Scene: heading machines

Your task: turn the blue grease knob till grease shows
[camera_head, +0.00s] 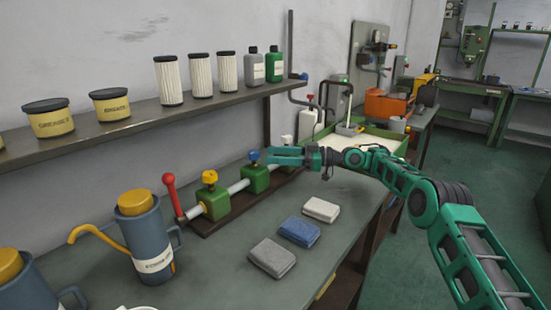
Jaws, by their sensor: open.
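A blue knob (254,155) sits on top of a green block (256,179) on the bench, along a grey pipe. My gripper (270,156) is open, with its fingers pointing left, just right of the blue knob in the picture. I cannot tell whether a finger touches the knob. The fingers hide part of the space behind the block. No grease can be made out around the block. Another small blue knob (304,76) is on the pipe by the shelf end.
A yellow knob (209,177) and a red lever (171,194) stand on the same pipe row, to the left. Three folded cloths (298,231) lie in front. A blue-grey oil jug (148,240) stands at left. A shelf (130,122) with tins, filters and bottles runs above.

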